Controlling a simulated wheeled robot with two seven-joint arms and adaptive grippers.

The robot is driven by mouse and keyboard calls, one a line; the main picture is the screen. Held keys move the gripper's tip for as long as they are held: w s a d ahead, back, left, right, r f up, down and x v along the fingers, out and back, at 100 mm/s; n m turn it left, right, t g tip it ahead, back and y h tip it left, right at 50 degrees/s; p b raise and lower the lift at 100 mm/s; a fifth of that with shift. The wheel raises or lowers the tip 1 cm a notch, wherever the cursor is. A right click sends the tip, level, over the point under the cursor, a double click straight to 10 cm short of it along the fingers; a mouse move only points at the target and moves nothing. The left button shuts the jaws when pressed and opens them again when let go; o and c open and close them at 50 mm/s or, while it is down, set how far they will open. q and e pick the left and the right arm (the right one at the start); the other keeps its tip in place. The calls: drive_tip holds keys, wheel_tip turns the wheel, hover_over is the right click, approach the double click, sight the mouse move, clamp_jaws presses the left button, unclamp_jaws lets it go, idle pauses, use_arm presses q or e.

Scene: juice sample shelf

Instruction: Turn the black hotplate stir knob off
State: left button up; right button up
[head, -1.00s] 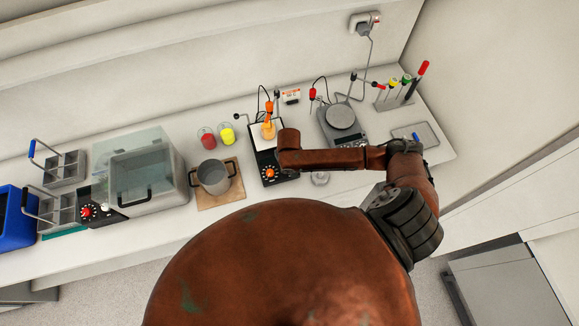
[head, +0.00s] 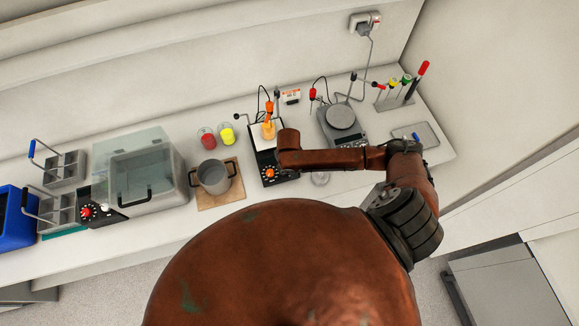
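The black hotplate (head: 256,160) stands near the middle of the counter in the head view, with a pale top plate and a beaker of orange liquid (head: 268,130) on it. An orange knob (head: 269,173) shows on its front panel. My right arm comes in from the right and its blunt brown end covers the right part of the hotplate, so any knob there is hidden. The knob's marking is too small to read. My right gripper is not visible. My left gripper is not in the picture.
A pot (head: 214,178) on a wooden board and red (head: 207,140) and yellow (head: 227,135) cups stand left of the hotplate. Further left is a clear-lidded water bath (head: 145,180) with a red knob. A balance (head: 342,122) stands to the right. A small clear round dish (head: 320,179) lies below my arm.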

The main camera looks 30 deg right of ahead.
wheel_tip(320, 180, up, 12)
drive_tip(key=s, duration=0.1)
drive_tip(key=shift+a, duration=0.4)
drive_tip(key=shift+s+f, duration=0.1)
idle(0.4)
